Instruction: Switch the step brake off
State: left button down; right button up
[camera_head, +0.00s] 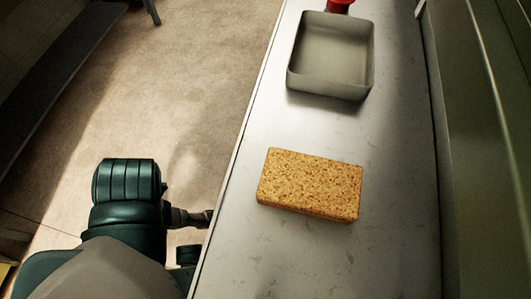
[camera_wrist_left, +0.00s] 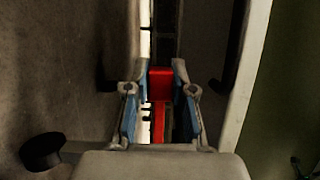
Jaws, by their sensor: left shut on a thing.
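A red block-shaped piece (camera_wrist_left: 160,82), likely the step brake's handle, sits between the fingertips of my left gripper (camera_wrist_left: 161,91) in the left wrist view. The fingers are shut on it, one on each side. A narrow red strip shows below it between the fingers; I cannot tell whether the two are one part. In the head view my left arm reaches in at the lower left, beside the counter's left edge. The red piece is not visible there, and the brake's on or off position cannot be told. My right gripper is in neither view.
A pale counter (camera_head: 290,248) runs along the right of my left arm. On it lie a yellow-brown sponge (camera_head: 311,184) and a grey open tray (camera_head: 331,55), with a red object (camera_head: 339,6) behind. Open floor (camera_head: 190,90) lies left of the counter.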

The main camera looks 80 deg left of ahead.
pick_arm(q)
jog(key=shift+s+f, duration=0.1)
jog(key=shift+s, duration=0.05)
jog(key=c, duration=1)
grip_release()
jog(key=shift+o, duration=0.2)
jog(key=s, duration=1.2)
